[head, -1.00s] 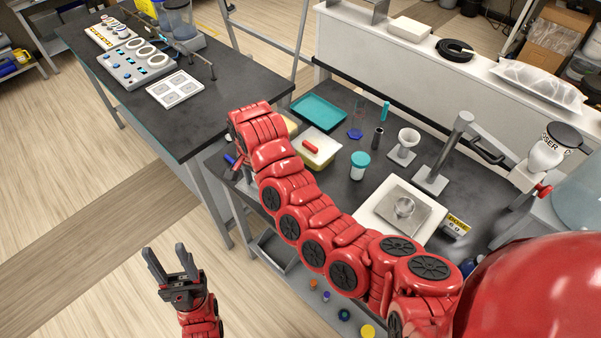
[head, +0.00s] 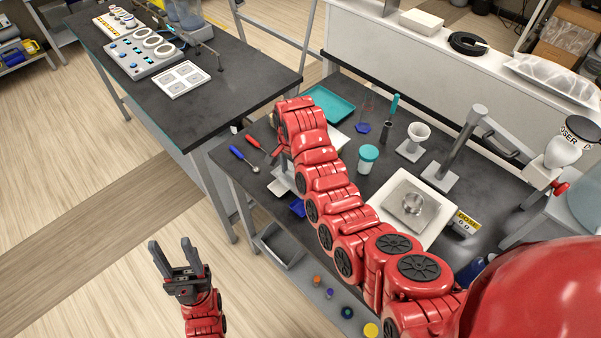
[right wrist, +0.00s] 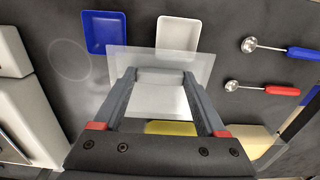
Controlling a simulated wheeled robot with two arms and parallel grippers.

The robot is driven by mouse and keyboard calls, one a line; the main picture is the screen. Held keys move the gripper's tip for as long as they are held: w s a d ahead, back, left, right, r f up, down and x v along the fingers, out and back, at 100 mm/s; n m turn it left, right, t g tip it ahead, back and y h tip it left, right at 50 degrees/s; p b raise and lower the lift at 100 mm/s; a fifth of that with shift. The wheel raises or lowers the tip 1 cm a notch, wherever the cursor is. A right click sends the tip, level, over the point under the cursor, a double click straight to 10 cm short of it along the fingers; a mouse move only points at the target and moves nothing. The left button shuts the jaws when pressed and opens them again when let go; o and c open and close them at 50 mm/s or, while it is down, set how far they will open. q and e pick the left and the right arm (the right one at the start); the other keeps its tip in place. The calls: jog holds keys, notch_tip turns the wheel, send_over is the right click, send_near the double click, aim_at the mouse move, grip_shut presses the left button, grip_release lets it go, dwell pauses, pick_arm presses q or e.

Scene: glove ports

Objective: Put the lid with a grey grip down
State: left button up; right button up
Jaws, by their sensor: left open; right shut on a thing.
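In the right wrist view, the lid with a grey grip (right wrist: 160,100) is a clear, see-through rectangular plate with a pale grey block on it. My right gripper (right wrist: 160,76) is shut on that grey block. I cannot tell whether the plate touches anything beneath. A yellow patch (right wrist: 172,128) shows below, between the fingers. My left gripper (head: 172,252) is open and empty, out over the floor to the left of the bench.
A blue tray (right wrist: 103,32) and a white tray (right wrist: 178,32) lie just past the lid. A blue-handled scoop (head: 240,158) and a red-handled scoop (right wrist: 270,89) lie beside it. A turquoise-capped jar (head: 367,160) and a scale (head: 432,209) stand right of my arm.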

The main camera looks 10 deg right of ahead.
jog(key=shift+w+d+f+p, duration=0.1)
jog(key=shift+w+d+p, duration=0.2)
jog(key=shift+d, duration=0.2)
jog(key=shift+w+d+f+p, duration=0.35)
jog(key=shift+d+f+p, duration=0.2)
jog(key=shift+w+d+f, duration=0.15)
jog(key=shift+d+f, duration=0.1)
jog(key=shift+f, duration=0.25)
jog(key=shift+f, duration=0.2)
jog(key=o, duration=1.3)
jog(key=shift+r, duration=0.1)
